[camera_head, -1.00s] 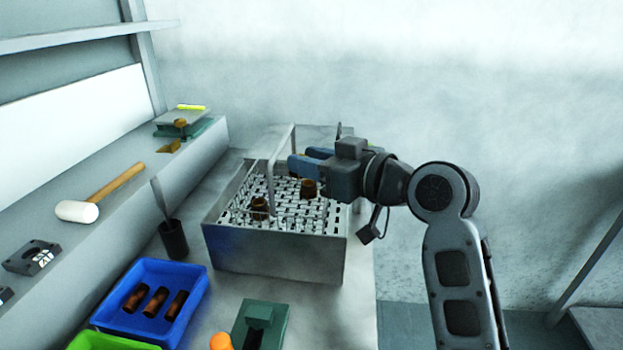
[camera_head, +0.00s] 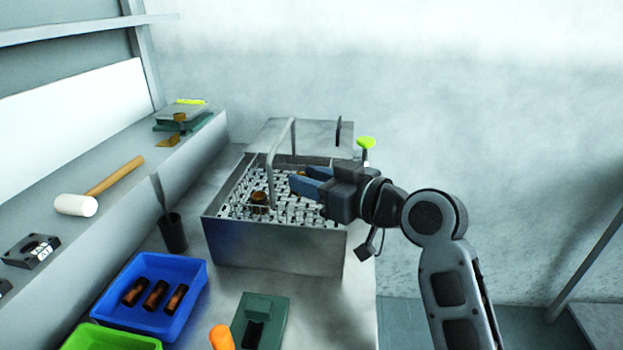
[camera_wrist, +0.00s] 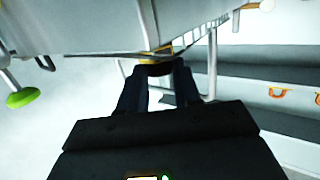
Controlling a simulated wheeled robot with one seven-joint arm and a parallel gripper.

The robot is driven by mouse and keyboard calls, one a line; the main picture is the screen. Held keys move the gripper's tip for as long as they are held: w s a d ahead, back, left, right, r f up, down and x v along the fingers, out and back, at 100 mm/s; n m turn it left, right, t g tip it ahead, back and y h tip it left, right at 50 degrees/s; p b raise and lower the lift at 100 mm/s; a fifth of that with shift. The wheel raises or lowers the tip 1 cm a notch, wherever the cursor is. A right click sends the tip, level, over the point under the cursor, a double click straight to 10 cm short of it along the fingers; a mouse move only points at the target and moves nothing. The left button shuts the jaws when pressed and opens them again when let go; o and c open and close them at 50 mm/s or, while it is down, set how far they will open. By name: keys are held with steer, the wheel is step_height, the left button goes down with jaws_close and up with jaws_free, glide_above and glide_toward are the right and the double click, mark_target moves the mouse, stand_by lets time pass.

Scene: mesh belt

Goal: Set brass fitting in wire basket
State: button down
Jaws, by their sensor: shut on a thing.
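My gripper (camera_head: 296,184) reaches in from the right, low over the mesh inside the metal tub. In the wrist view my gripper (camera_wrist: 155,72) is shut on a dark brass fitting (camera_wrist: 155,66) at its fingertips. The fingers hide that fitting in the head view. Another brown fitting (camera_head: 259,198) stands to the left on the mesh side of the tub, by the tall arched handle (camera_head: 271,175). The wire basket's outline is hard to separate from the mesh; the handle appears to belong to it.
The tub's grey front wall (camera_head: 275,245) and rim surround the mesh. A blue tray (camera_head: 190,318) with several brown pieces, a dark cup (camera_head: 172,235) and a green block (camera_head: 275,308) stand in front and left. A mallet (camera_head: 110,180) lies on the ledge. A yellow-green knob (camera_head: 366,142) rises behind my gripper.

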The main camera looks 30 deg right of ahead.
steer(key=shift+f, duration=0.1)
steer(key=c, duration=0.8)
jaws_free()
steer(key=shift+r+p, duration=0.3)
steer(key=v, duration=0.4)
steer(key=b+v, duration=0.1)
steer(key=v, duration=0.7)
steer(key=shift+r, duration=0.3)
